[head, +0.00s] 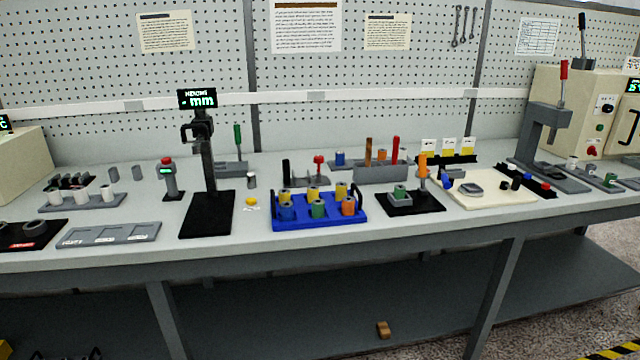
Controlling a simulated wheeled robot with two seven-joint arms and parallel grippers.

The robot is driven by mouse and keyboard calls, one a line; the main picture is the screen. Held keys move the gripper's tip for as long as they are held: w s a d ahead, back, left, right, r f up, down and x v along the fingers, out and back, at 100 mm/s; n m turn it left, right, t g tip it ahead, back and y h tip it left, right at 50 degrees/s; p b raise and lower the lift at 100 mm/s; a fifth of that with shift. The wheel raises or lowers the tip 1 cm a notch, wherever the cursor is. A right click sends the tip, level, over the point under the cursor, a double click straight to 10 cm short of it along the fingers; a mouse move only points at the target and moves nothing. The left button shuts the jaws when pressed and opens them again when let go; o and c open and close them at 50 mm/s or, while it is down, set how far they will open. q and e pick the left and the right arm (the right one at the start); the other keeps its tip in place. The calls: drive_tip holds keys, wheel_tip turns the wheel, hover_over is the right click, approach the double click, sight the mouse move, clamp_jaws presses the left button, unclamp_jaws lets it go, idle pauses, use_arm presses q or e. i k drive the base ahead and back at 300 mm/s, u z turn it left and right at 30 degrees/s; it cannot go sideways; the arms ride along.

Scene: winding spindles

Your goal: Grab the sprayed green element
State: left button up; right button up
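A small green piece (400,192) sits in a grey holder on a black base (426,206), beside an upright post with an orange top (423,163). A green cylinder (318,209) stands in the front row of the blue rack (300,224), between a blue cylinder (286,211) and an orange one (348,206). Another small green piece (610,180) is at the far right of the bench. I cannot tell from the picture which green piece is sprayed. Neither of my grippers is in view.
A measuring stand (206,205) with a display is left of the rack. A cream tray (495,201) with small parts lies right of the black base. A lever press (545,130) stands further right. Bare bench shows along the front edge.

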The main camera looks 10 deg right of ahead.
sight(399, 190)
drive_tip(key=u, duration=0.3)
drive_tip(key=i, duration=0.85)
drive_tip(key=z, duration=0.75)
drive_tip(key=i, duration=0.65)
drive_tip(key=z, duration=0.65)
